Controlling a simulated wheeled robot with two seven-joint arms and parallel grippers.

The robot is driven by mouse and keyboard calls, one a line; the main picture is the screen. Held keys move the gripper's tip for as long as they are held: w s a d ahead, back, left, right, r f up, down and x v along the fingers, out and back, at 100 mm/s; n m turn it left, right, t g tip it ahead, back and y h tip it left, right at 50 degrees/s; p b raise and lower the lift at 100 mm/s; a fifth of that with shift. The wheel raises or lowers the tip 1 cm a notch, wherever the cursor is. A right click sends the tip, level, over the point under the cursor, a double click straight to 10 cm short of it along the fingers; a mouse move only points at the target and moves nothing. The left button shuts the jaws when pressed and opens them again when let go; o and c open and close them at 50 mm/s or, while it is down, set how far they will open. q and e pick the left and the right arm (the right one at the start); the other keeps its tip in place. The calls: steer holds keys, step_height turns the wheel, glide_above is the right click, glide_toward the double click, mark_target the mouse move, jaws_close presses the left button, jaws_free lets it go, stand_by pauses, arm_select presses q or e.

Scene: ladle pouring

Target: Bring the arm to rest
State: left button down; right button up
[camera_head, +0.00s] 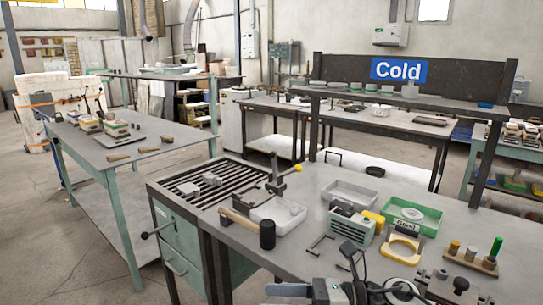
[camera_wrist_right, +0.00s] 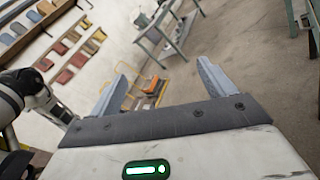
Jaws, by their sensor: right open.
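My right gripper (camera_wrist_right: 162,70) is open in the right wrist view. Its two blue-grey fingers stand wide apart with nothing between them. Open floor and distant furniture show beyond them, with no table close to the fingers. A black and white part of my own body (camera_wrist_right: 20,95) shows at the left edge of that view. In the head view, white, grey and black parts at the bottom edge may be mine, but they are cut off. No gripper can be made out there for certain. A dark tool with a yellow end (camera_head: 279,180) stands by the slatted grate.
The bench (camera_head: 318,178) holds a hammer (camera_head: 267,236), a white tray (camera_head: 290,222), a green tray labelled Good (camera_head: 432,232), a yellow ring frame (camera_head: 402,251) and a peg rack (camera_head: 468,261). A side table (camera_head: 180,135) stands left. The Cold sign (camera_head: 398,70) is behind.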

steer(key=s+d+f+n+t+h+b, duration=0.1)
steer(key=s+d+f+n+t+h, duration=0.2)
steer(key=f+n, duration=0.5)
steer(key=s+d+f+n+t+h+b, duration=0.2)
steer(key=s+d+f+n+h, duration=0.3)
steer(key=f+n, duration=0.3)
steer(key=s+d+f+n+t+h+b, duration=0.1)
steer(key=s+d+f+n+t+h, duration=0.3)
steer(key=n, duration=0.7)
step_height(320, 180, down, 4)
steer(key=shift+s+d+f+h, duration=0.1)
steer(key=shift+s+d+h, duration=0.15)
steer(key=shift+s+h, duration=0.75)
